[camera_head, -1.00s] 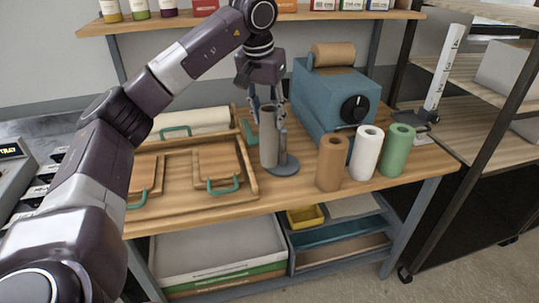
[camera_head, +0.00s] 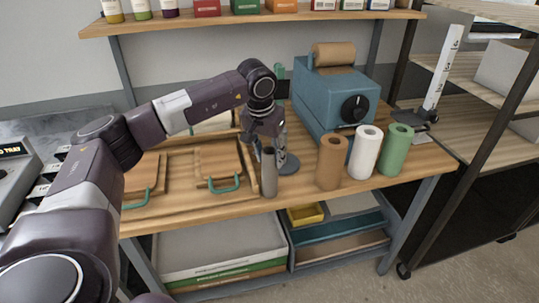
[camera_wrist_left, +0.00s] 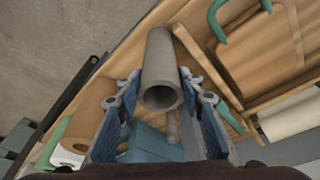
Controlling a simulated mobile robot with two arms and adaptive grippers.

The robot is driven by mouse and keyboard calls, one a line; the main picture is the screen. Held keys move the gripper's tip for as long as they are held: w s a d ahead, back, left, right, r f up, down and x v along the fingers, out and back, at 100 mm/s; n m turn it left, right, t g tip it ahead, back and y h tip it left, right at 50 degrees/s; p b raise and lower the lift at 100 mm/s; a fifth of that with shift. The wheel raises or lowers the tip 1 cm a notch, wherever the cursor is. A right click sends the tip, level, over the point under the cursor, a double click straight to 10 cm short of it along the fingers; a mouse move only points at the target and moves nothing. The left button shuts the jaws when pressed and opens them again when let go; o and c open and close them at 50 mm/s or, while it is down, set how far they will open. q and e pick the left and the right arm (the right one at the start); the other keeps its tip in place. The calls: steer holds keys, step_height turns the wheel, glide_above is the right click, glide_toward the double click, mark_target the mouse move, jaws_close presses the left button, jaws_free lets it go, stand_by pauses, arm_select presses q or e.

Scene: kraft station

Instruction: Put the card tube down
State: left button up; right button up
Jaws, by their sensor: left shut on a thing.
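The card tube (camera_head: 268,175) is a grey, hollow, upright cylinder near the front edge of the table (camera_head: 310,195), just right of the wooden tray (camera_head: 190,201). My left gripper (camera_head: 270,147) is shut on it near its upper part. In the left wrist view, the tube (camera_wrist_left: 158,60) sits between the two blue fingers, with its open end toward the camera. I cannot tell if its lower end touches the tabletop. My right gripper is not in view.
Brown (camera_head: 330,162), white (camera_head: 365,153) and green (camera_head: 396,150) rolls stand to the right. A blue machine (camera_head: 335,105) is behind. The tabletop strip between tube and brown roll is clear.

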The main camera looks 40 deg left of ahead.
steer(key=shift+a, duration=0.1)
arm_select(q)
steer(key=shift+f, duration=0.15)
steer(key=o, duration=0.9)
steer(key=shift+c, duration=0.2)
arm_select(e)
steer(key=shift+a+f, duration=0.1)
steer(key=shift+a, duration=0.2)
